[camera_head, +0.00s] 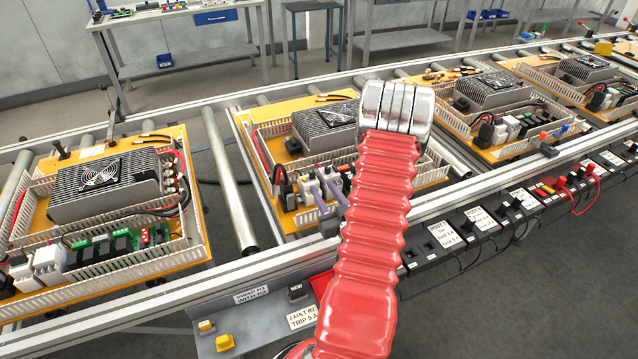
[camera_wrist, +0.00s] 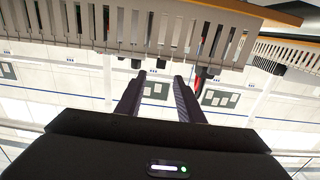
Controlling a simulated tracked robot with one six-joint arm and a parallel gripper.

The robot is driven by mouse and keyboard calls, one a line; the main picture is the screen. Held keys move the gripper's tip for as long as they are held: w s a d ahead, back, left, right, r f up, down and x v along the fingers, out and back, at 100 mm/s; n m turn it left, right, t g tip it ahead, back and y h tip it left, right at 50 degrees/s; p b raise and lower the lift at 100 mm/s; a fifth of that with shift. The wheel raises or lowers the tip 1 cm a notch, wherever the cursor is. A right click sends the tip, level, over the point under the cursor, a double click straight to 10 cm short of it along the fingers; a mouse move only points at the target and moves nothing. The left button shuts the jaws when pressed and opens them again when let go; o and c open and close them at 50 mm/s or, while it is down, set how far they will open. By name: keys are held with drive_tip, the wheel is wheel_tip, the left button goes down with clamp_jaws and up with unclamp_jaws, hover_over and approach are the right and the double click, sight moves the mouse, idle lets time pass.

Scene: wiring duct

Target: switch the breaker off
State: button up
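On the orange board (camera_head: 303,217) in front of me, a row of small modules (camera_head: 308,188) in grey, white and black sits by the slotted wiring duct.
More boards stand along the roller conveyor, one at left (camera_head: 105,190) and others at right. Each carries a large finned drive unit (camera_head: 325,122). Bare rollers (camera_head: 228,180) lie between the boards.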

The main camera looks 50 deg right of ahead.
drive_tip(key=v, duration=0.7)
idle(0.6)
drive_tip(key=w+a+r+n+g+y, duration=0.3)
drive_tip(key=w+r+n, duration=0.1)
drive_tip(key=w, duration=0.7)
drive_tip(key=w+a+r+g+y, duration=0.1)
drive_tip(key=w+a+r+g, duration=0.3)
drive_tip(key=a+r, duration=0.5)
drive_tip(key=s+a+r+g+y, duration=0.1)
drive_tip(key=s+a+r, duration=0.2)
drive_tip(key=a, duration=0.6)
drive_tip(key=s+a+r+n+g+y, duration=0.1)
drive_tip(key=s+a+r+y, duration=0.1)
drive_tip(key=s+a, duration=0.5)
drive_tip(key=s+a+r+n+y, duration=0.1)
drive_tip(key=s+a+r, duration=0.3)
drive_tip(key=a, duration=0.9)
drive_tip(key=shift+s+g+y, duration=0.4)
drive_tip(key=shift+y, duration=0.2)
